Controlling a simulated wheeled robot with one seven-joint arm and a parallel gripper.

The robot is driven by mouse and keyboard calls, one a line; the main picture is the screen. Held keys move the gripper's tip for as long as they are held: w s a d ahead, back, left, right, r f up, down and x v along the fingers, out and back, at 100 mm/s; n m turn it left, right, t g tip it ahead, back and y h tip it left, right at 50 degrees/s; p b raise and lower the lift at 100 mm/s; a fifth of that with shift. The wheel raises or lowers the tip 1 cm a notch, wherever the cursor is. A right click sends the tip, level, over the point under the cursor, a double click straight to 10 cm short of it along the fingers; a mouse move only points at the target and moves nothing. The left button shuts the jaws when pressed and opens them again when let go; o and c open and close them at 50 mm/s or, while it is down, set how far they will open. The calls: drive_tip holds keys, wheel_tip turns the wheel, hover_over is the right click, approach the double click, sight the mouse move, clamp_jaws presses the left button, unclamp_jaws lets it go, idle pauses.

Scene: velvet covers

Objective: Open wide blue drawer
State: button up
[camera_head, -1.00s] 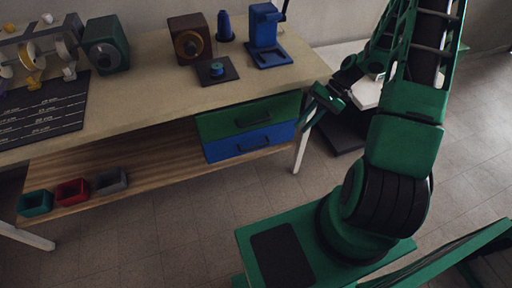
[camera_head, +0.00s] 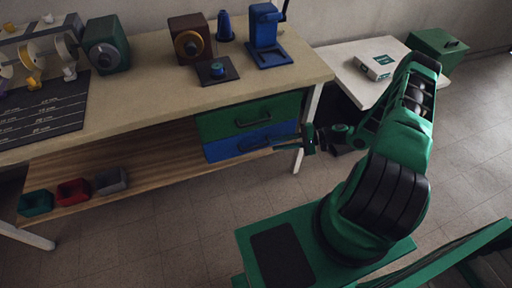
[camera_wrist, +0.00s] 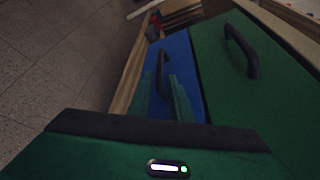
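The wide blue drawer (camera_head: 222,150) sits below the green drawer (camera_head: 225,122) under the right end of the workbench. Both look shut. In the wrist view the blue front (camera_wrist: 180,55) carries a dark bar handle (camera_wrist: 162,72). My gripper (camera_head: 280,139) reaches in from the right, in front of the blue drawer, and partly hides its right side and handle. In the wrist view the two green fingers of my gripper (camera_wrist: 163,92) are apart, one on each side of the handle's near end. I cannot tell whether they touch it.
The green drawer's handle (camera_wrist: 241,50) is right of my fingers in the wrist view. A white bench leg (camera_head: 307,125) stands near my gripper. A low white table (camera_head: 355,62) with a small box (camera_head: 376,67) is behind my arm. Floor in front of the drawers is clear.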

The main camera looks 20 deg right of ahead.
sight(260, 146)
drive_tip(key=x, duration=1)
drive_tip(key=shift+w+a, duration=0.1)
drive_tip(key=shift+a, duration=0.1)
drive_tip(key=shift+c, duration=0.4)
